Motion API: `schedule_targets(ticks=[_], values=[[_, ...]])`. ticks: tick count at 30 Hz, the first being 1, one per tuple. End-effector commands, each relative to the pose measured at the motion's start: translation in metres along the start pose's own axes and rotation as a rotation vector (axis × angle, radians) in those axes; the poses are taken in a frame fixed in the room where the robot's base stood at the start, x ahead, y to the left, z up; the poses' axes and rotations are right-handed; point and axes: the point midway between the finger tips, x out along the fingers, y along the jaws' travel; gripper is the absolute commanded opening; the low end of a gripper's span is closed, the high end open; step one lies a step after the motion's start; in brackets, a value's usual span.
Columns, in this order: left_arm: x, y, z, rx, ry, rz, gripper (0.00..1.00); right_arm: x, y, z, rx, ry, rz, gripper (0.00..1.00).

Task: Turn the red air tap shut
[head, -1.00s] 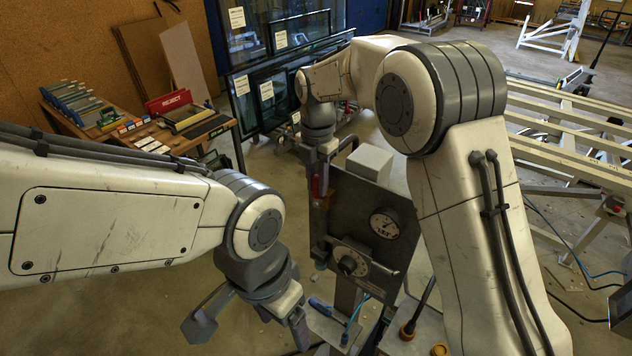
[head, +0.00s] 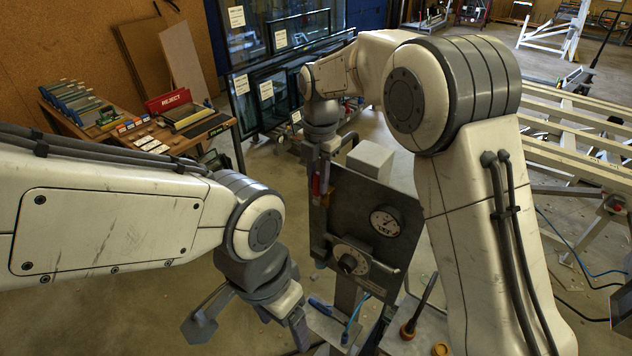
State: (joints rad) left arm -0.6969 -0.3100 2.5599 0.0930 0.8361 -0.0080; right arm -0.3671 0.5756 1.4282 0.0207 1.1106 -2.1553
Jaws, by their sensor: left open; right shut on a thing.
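The red air tap (head: 316,184) shows as a small red piece at the upper left edge of the dark upright panel (head: 360,200). My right gripper (head: 323,190) reaches down over it from above and is shut on it. The fingers hide most of the tap, so its exact angle is hard to tell. My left gripper (head: 252,328) is open and empty, low in the view, to the left of the panel and apart from it.
The panel carries a round gauge (head: 386,221) and a dial (head: 349,263). A blue-handled tool (head: 322,307) lies on a small tray below. A wooden bench (head: 222,122) with a red sign (head: 169,101) stands at the back left. Glass frames lean behind.

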Motion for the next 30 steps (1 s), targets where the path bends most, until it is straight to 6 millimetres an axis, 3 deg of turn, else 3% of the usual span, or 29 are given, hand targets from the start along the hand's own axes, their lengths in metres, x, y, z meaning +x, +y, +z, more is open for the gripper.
schedule_targets(ticks=[21, 30], values=[[0.143, -0.010, 0.008, -0.008, 0.000, 0.000, 0.76, 0.013, -0.026, 0.002, 0.003, -0.009, 0.405, 0.00], [0.189, -0.014, 0.010, -0.007, 0.000, 0.000, 0.76, 0.013, -0.033, 0.002, 0.002, -0.008, 0.527, 0.00]])
